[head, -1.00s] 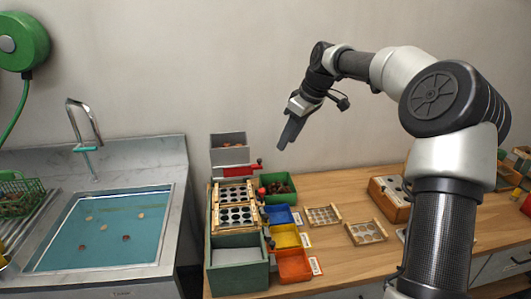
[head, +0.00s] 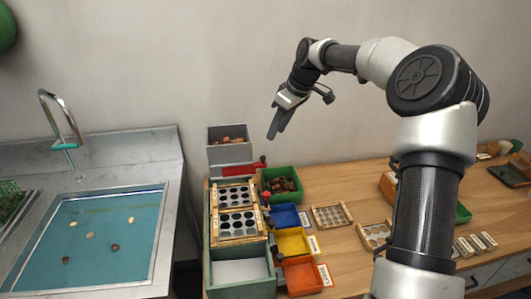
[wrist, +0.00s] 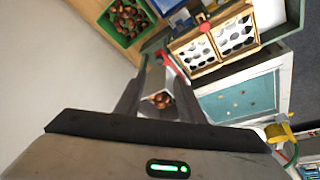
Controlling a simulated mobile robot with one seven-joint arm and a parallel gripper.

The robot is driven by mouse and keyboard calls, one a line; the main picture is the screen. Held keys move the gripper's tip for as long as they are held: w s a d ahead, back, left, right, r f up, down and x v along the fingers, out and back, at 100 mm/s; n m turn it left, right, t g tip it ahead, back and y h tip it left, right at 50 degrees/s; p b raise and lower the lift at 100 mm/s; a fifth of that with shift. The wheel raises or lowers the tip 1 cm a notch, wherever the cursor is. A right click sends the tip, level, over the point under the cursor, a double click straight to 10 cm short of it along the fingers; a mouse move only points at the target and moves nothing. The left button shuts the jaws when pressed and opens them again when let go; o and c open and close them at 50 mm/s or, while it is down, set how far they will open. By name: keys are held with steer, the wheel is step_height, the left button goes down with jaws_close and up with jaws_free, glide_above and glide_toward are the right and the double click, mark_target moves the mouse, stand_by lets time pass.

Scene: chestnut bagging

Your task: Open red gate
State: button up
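The red gate (head: 232,170) is a flat red bar at the foot of a grey hopper (head: 228,155), with a red knob (head: 262,160) at its right end. The hopper holds brown chestnuts. My gripper (head: 273,134) hangs in the air above and right of the hopper, pointing down, apart from the gate. In the wrist view my gripper (wrist: 158,78) has its two fingers spread with nothing between them. Beyond the fingertips the hopper's chestnuts (wrist: 161,99) and part of the red gate (wrist: 172,63) show.
Below the gate is a sorting rack (head: 237,222) with perforated plates over a green box (head: 212,277). A green bin of chestnuts (head: 297,185) and blue, yellow and orange bins stand to its right. A sink (head: 90,240) lies left. The wall is close behind.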

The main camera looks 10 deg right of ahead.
mark_target(264, 157)
steer(key=x, duration=1.2)
steer(key=shift+d+r, duration=0.1)
steer(key=shift+d, duration=0.05)
jaws_close()
